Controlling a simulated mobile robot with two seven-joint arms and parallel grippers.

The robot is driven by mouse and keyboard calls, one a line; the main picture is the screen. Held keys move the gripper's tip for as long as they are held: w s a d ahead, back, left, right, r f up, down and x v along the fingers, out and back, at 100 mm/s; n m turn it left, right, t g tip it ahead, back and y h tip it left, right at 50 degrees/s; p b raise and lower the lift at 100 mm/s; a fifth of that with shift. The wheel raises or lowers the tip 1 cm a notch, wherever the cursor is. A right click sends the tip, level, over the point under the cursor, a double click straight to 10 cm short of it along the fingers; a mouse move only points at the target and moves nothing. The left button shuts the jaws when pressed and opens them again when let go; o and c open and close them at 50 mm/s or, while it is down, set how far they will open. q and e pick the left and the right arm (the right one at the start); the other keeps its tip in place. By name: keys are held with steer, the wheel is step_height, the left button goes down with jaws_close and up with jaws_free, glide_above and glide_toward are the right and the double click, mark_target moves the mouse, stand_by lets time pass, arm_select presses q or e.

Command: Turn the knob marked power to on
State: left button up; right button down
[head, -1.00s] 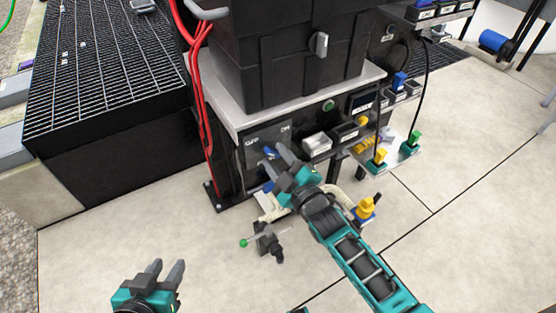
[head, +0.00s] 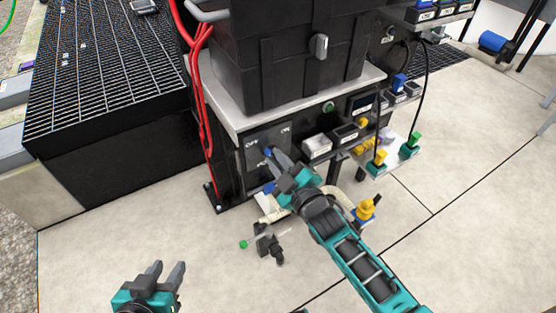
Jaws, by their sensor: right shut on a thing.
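The power panel (head: 254,160) is a dark plate with OFF at its upper left and ON at its upper right, low on the bench front. My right gripper (head: 272,158) is at this panel, below and between the two labels, shut on the knob. A small blue part of the knob (head: 267,150) shows beside the fingertips. The fingers hide most of it, so I cannot read which way it points. My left gripper (head: 169,272) is open and empty over the floor at the lower left, well away from the panel.
A black tote (head: 285,60) stands on the bench above the panel. Red hoses (head: 203,120) run down left of it. A green-tipped lever valve (head: 268,243) and a yellow fitting (head: 365,208) lie low near my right arm. The floor at left is clear.

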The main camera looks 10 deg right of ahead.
steer(key=m+p, duration=0.2)
steer(key=m, duration=0.6)
steer(key=m+p, duration=0.1)
steer(key=m, duration=0.8)
steer(key=shift+d+m+p, duration=0.2)
steer(key=shift+m+p, duration=0.1)
steer(key=shift+p, duration=0.1)
stand_by(0.3)
steer(key=c, duration=1.1)
jaws_free()
